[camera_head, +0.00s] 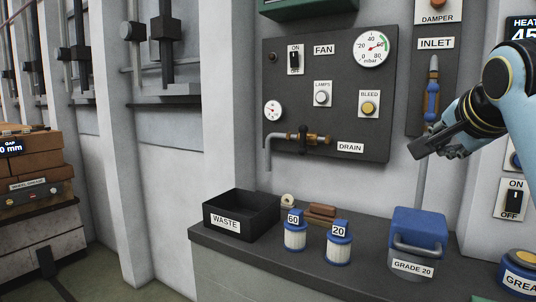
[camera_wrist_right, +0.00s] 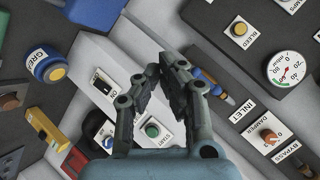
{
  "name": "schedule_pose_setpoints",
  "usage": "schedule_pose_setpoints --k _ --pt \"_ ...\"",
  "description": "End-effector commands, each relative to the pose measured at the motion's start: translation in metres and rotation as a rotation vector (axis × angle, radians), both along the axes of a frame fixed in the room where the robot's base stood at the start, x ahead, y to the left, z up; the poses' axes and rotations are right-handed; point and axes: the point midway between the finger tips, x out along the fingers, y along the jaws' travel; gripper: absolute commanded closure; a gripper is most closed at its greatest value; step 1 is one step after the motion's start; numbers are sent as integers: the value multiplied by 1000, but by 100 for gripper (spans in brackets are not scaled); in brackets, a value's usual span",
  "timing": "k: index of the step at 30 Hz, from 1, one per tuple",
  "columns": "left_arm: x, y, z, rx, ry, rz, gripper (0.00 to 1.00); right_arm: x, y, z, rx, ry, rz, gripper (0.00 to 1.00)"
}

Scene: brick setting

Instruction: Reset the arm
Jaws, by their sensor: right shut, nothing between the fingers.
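My right arm (camera_head: 522,82) comes in from the right edge in the head view. My right gripper (camera_head: 418,148) is shut and empty, in front of the wall just below the blue-handled part (camera_head: 431,103) under the INLET label. In the right wrist view the gripper (camera_wrist_right: 160,66) shows its fingertips close together with nothing held. The blue-handled part (camera_wrist_right: 212,82) is beside the right finger there. I cannot tell whether they touch. My left arm and gripper are not in view.
A dark FAN panel (camera_head: 285,95) with gauges, switches and a DRAIN tap is on the wall. The bench below holds a WASTE bin (camera_head: 225,224), two filter jars marked 60 (camera_head: 295,238) and 20 (camera_head: 338,248), and a blue GRADE 20 container (camera_head: 418,228). A START button (camera_wrist_right: 152,130) lies beyond the fingers.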

Motion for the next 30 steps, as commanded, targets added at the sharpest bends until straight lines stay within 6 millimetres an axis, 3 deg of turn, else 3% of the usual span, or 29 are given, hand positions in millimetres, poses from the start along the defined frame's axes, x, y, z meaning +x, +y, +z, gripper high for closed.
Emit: schedule_pose_setpoints --k 1,3,6,9,15,24,30 --pt "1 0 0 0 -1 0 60 -21 2 -43 -73 94 58 100" --pt "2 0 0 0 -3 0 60 -53 5 -94 -179 213 157 100" --pt "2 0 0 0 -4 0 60 -106 10 -157 -317 377 317 100" --pt "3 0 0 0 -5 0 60 -158 15 -203 -426 510 475 100" --pt "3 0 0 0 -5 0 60 -241 23 -254 -557 683 730 100" --pt "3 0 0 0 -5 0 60 -343 32 -290 -667 841 1054 100" --pt "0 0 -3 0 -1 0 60 -327 26 -356 -652 862 1053 100"
